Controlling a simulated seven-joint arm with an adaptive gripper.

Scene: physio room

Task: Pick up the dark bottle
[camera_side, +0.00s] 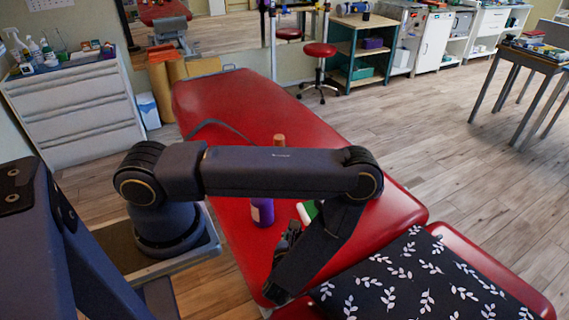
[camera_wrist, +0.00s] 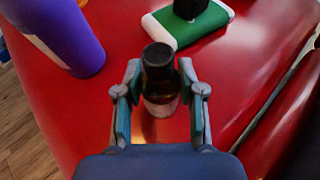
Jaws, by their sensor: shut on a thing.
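The dark bottle (camera_wrist: 158,70) has a black cap and a pale lower part. In the wrist view it stands between the two fingers of my gripper (camera_wrist: 160,84), which are closed against its sides. In the side view my gripper (camera_side: 289,238) is low over the red treatment table (camera_side: 225,105), and the arm hides the bottle there. I cannot tell whether the bottle's base touches the table.
A purple bottle (camera_wrist: 62,35) stands to the left of the dark bottle; it also shows in the side view (camera_side: 262,212). A green and white item (camera_wrist: 190,22) lies just beyond. A leaf-patterned dark pillow (camera_side: 410,285) covers the table's near end.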

